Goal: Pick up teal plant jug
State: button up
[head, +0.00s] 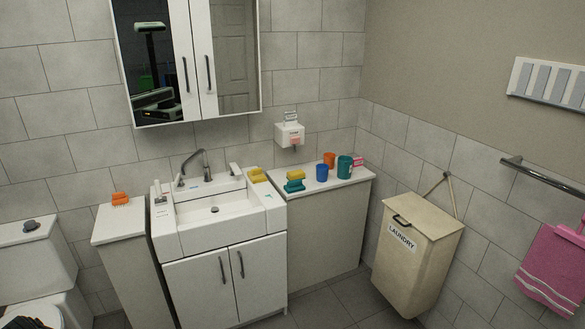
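A teal vessel (344,167), which looks like the teal plant jug, stands upright on the right part of the white counter (320,184), close to the wall. It is small in the picture, and I cannot make out a spout or handle. A blue cup (322,172) stands just left of it, with an orange cup (329,160) behind. A pink and white box (357,161) is just to its right. My gripper cannot be made out in the head view.
Teal and yellow sponges (294,186) lie on the counter's left part. The sink cabinet (226,280) is left of the counter, and a laundry hamper (416,252) is to the right. A toilet (35,265) is at far left. Grey floor shows at the bottom.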

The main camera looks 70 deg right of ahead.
aim_at(345, 163)
jog(key=u, duration=0.95)
jog(key=k, duration=1.95)
jog(key=z, duration=1.95)
jog(key=i, duration=1.7)
jog(key=u, duration=0.1)
